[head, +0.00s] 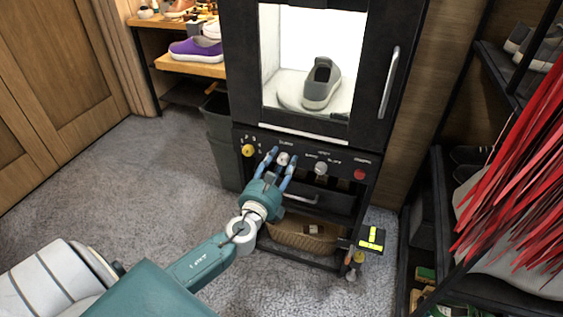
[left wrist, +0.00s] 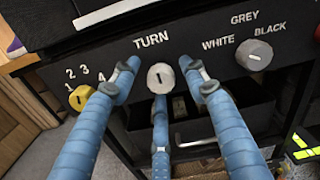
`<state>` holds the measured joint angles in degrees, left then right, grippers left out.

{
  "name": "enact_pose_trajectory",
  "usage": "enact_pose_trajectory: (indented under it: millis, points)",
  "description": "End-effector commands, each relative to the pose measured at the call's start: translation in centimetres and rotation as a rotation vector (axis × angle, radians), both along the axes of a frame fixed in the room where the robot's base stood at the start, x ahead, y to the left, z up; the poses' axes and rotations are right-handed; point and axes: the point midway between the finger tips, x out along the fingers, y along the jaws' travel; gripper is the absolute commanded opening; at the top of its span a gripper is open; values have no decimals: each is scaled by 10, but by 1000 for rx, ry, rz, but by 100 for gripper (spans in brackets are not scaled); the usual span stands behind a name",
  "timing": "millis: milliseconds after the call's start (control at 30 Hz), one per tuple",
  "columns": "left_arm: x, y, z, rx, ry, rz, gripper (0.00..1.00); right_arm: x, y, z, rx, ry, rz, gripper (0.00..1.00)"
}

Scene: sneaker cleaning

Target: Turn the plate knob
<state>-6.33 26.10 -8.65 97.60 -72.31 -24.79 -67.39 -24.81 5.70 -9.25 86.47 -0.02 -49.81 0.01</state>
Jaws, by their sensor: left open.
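A silver-white knob (left wrist: 160,78) sits under the word "TURN" on the black front panel of the cabinet. It also shows in the head view (head: 283,158). My left gripper (head: 281,160) has blue fingers and is open, facing the panel. In the left wrist view, its upper two fingers stand left and right of the knob and its third finger is just below. Gaps show between the fingers and the knob. A grey shoe (head: 321,84) stands on a white round plate (head: 289,92) inside the lit cabinet. My right gripper is not in view.
A yellow knob (head: 248,150), marked with numbers, is left of the fingers. A grey knob (head: 320,168) and a red button (head: 359,174) are to the right. A drawer handle (head: 300,199) and basket (head: 300,234) lie below. Carpet (head: 130,175) is clear at left.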

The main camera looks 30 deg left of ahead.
Motion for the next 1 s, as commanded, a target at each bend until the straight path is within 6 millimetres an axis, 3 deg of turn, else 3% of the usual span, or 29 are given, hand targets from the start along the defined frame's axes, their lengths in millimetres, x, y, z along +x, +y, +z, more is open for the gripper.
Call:
enact_pose_trajectory:
  millis: [333, 500, 567, 1000]
  points:
    - [4, 1, 0, 0, 1, 0, 42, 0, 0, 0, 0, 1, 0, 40]
    - [4, 1, 0, 0, 1, 0, 8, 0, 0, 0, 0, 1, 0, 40]
    - [4, 1, 0, 0, 0, 0, 0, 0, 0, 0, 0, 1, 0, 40]
    - [4, 1, 0, -54, -16, 1, 0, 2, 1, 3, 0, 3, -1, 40]
